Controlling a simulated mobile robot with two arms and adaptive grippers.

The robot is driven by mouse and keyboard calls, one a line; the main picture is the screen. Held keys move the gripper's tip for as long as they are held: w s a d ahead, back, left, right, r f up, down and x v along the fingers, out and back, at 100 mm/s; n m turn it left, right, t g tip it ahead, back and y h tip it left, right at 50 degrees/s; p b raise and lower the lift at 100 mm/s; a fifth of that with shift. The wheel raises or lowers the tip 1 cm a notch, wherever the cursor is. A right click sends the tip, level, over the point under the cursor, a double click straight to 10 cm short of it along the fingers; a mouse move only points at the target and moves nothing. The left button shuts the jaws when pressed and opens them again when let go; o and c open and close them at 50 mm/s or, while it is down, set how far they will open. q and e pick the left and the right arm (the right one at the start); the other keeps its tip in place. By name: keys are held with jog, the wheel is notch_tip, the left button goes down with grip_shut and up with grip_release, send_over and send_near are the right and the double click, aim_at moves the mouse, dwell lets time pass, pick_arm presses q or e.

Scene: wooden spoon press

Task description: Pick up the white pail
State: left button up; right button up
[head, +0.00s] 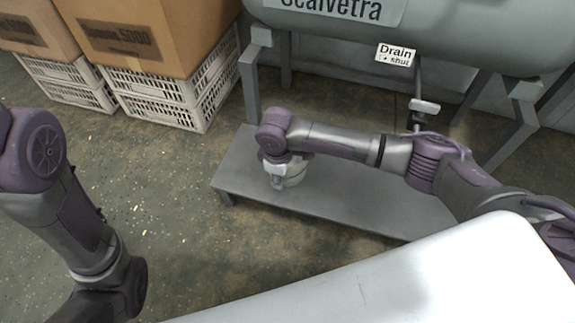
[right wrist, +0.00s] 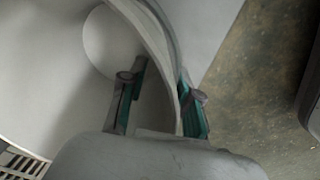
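The white pail (head: 296,180) stands on a low grey bench (head: 345,205), mostly covered by my right wrist in the head view. My right gripper (head: 277,172) is over it, pointing down. In the right wrist view, the pail's wall (right wrist: 152,30) runs between the two fingers of the right gripper (right wrist: 160,75). One finger is inside the pail and the other outside. The fingers are apart, with a gap between the inner finger and the wall; the outer finger is close to the wall. My left arm is at the left of the head view, its gripper out of frame.
A big grey tank (head: 450,35) on legs stands behind the bench, with a drain sign (head: 396,55) and a valve (head: 424,106) below it. Cardboard boxes (head: 160,30) on white crates (head: 165,100) stand at the back left. The floor left of the bench is clear.

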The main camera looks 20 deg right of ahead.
jog(key=shift+r, duration=0.1)
jog(key=shift+c, duration=0.3)
grip_shut()
